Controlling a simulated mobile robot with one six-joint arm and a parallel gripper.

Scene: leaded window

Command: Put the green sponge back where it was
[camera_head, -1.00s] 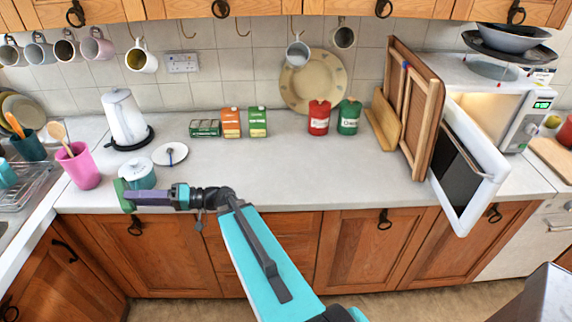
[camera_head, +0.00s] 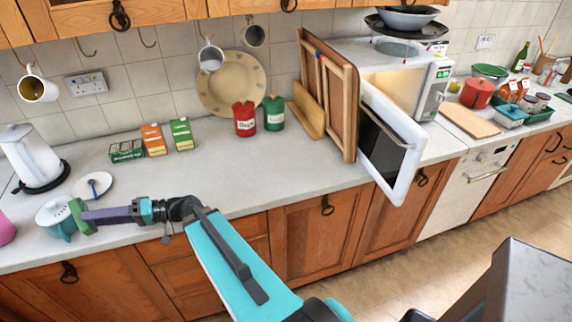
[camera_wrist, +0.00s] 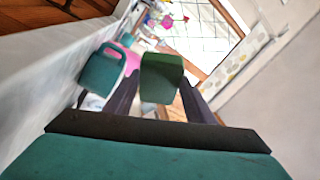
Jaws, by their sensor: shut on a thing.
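The green sponge (camera_head: 80,216) is held at the end of my gripper (camera_head: 88,216), at the left front of the counter in the head view. In the wrist view the green sponge (camera_wrist: 161,78) sits between the two dark fingers of my gripper (camera_wrist: 155,92). My gripper is shut on it. A teal thing with a handle, likely this pot (camera_wrist: 100,70), shows left of the sponge in the wrist view.
A white kettle (camera_head: 32,158), a small white dish (camera_head: 93,186) and several tea boxes (camera_head: 153,139) stand on the counter. Red and green canisters (camera_head: 245,119) are farther right. The open microwave door (camera_head: 388,145) juts past the counter edge. The middle counter is clear.

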